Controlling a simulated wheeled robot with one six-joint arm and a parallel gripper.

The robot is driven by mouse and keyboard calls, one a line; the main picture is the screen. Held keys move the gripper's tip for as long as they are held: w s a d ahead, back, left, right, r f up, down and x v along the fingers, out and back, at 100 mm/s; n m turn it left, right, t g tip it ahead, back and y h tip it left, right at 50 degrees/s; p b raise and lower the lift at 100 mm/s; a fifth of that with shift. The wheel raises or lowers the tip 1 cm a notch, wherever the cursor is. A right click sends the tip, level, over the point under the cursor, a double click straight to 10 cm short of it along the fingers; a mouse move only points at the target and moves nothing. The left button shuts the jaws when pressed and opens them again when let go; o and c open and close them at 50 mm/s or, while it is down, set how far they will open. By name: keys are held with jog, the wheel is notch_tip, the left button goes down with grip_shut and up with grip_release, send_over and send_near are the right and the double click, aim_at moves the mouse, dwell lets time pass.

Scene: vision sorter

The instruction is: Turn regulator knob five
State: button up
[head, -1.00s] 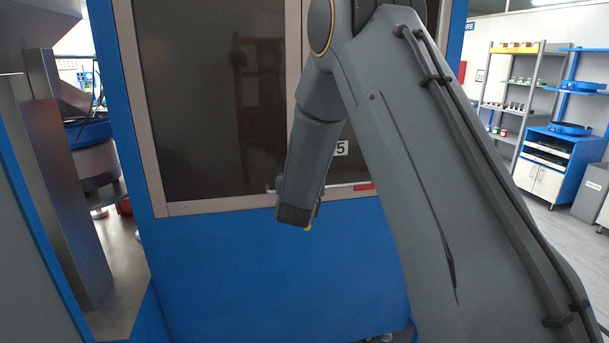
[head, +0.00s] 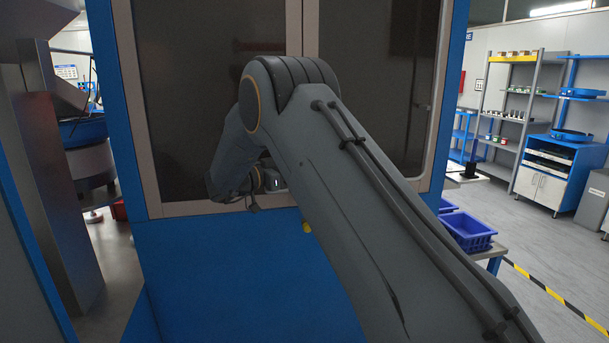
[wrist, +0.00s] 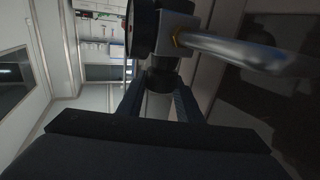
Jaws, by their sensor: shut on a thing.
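In the wrist view, my gripper (wrist: 157,94) has its two dark fingers on either side of a black knob (wrist: 158,78) and is shut on it. The knob sits below a metal regulator body (wrist: 178,28) in the picture, with a round black gauge-like part (wrist: 141,27) beside it. A shiny metal pipe (wrist: 240,50) runs from the body to the right. In the head view, my arm's end is low in front of the cabinet, and small grey fittings (head: 271,181) show beside it. My arm mostly hides the fingers and knob there. No number label is readable now.
The cabinet's dark glass doors (head: 213,60) and blue lower panel (head: 215,270) stand close in front. Blue bins (head: 467,231) sit on a low table at the right. Shelves (head: 510,100) are far right. The floor beyond a yellow-black stripe (head: 555,292) is clear.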

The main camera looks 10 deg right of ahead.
jog(key=shift+w+m+g+h+b, duration=0.1)
jog(key=shift+m+g+h+b, duration=0.2)
jog(key=shift+m+g+b, duration=0.75)
jog(key=shift+r+g, duration=0.1)
jog(key=shift+g, duration=0.55)
jog(key=shift+r, duration=0.1)
jog(key=o, duration=1)
jog(key=shift+d, duration=0.15)
jog(key=shift+o, duration=0.2)
jog(key=shift+a, duration=0.25)
jog(key=s+a+b, duration=0.1)
jog(key=a+b, duration=0.1)
jog(key=a, duration=0.5)
jog(key=shift+a, duration=0.25)
jog(key=shift+s, duration=0.1)
